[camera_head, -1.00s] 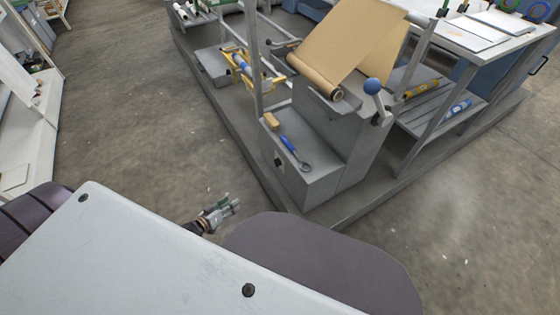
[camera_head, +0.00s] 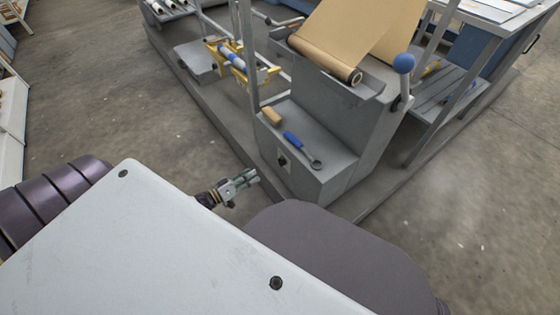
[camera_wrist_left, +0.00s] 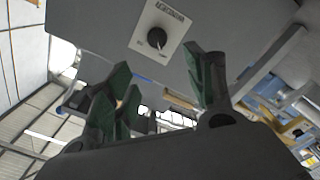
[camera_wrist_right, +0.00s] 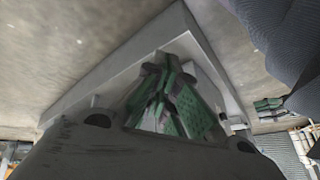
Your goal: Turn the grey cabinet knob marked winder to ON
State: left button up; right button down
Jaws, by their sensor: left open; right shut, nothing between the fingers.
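The grey cabinet (camera_head: 318,184) stands in the middle of the head view. Its black knob (camera_head: 282,161) sits on a small light plate on the cabinet's near face. In the left wrist view the knob (camera_wrist_left: 157,38) is on a pale plate with a label above it, too blurred to read. My left gripper (camera_head: 250,178) is open and empty, just short of the cabinet face. In the left wrist view its fingers (camera_wrist_left: 165,90) are spread, with the knob beyond them and no contact. My right gripper (camera_wrist_right: 165,75) is shut and empty, seen only in the right wrist view.
A blue-handled wrench (camera_head: 300,146) and a tan block (camera_head: 271,116) lie on the cabinet ledge. A brown paper roll (camera_head: 330,60) and a lever with a blue ball (camera_head: 403,64) are above. Concrete floor (camera_head: 110,110) is clear to the left.

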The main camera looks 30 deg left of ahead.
aim_at(278, 160)
pick_arm(q)
jog(key=shift+r, duration=0.1)
jog(key=shift+w+d, duration=0.1)
jog(key=shift+w, duration=0.05)
jog(key=b+x, duration=0.3)
jog(key=x, duration=0.8)
jog(key=shift+w+b, duration=0.15)
jog(key=shift+b, duration=0.2)
jog(key=shift+b+x, duration=0.35)
jog(key=shift+x, duration=0.8)
pick_arm(e)
notch_tip(278, 160, down, 7)
jog(key=a+t+y, duration=0.1)
jog(key=shift+w+a+f+m+t, duration=0.2)
jog(key=shift+m+t, duration=0.1)
jog(key=shift+m, duration=0.1)
pick_arm(q)
jog(key=shift+d, duration=0.1)
jog(key=c, duration=0.9)
